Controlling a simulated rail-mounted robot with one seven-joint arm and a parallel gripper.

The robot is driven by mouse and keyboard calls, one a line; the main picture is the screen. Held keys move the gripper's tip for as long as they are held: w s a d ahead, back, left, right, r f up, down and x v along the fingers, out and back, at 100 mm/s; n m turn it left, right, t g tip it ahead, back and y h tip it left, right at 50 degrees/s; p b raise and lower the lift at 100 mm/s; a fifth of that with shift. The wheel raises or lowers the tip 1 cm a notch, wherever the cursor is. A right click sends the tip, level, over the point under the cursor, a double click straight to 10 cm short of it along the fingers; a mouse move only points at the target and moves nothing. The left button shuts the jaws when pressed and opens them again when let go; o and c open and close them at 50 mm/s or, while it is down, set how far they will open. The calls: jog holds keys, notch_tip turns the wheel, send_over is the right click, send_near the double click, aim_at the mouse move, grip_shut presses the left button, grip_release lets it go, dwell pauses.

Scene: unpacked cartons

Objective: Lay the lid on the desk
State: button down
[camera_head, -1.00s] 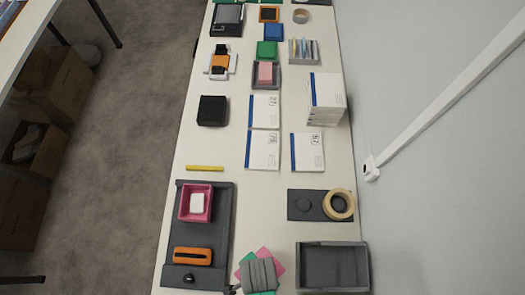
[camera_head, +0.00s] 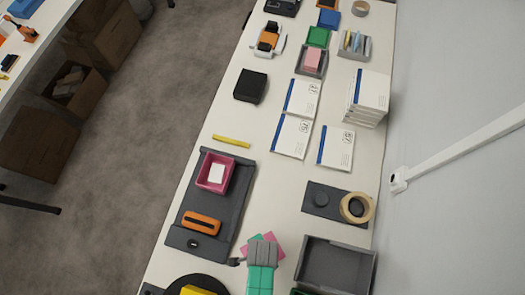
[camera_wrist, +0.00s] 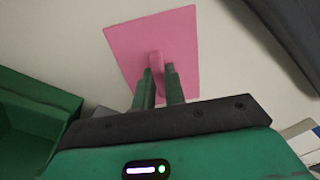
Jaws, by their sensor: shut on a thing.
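The lid is a flat pink square with a small upright pink grip; it shows in the wrist view (camera_wrist: 177,42) and partly in the head view (camera_head: 277,247). My gripper (camera_wrist: 160,78) has its two green fingers shut on the lid's grip. In the head view my gripper (camera_head: 260,243) is over the pale desk (camera_head: 262,205), between the dark grey tray and the grey open box, and hides much of the lid. The lid looks roughly flat over the desk surface. I cannot tell whether it touches.
The dark grey tray (camera_head: 232,217) on the left holds a pink box (camera_head: 230,170) and an orange device (camera_head: 201,223). A grey open box (camera_head: 335,266) stands close on the right. A green box (camera_wrist: 35,118) is at the left in the wrist view. Bare desk lies beyond my gripper.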

jog(key=shift+f, duration=0.2)
jog(key=c, duration=1.5)
grip_release()
jog(key=shift+o, duration=0.2)
notch_tip(320, 180, up, 12)
jog(key=p, duration=0.2)
jog(key=shift+r, duration=0.2)
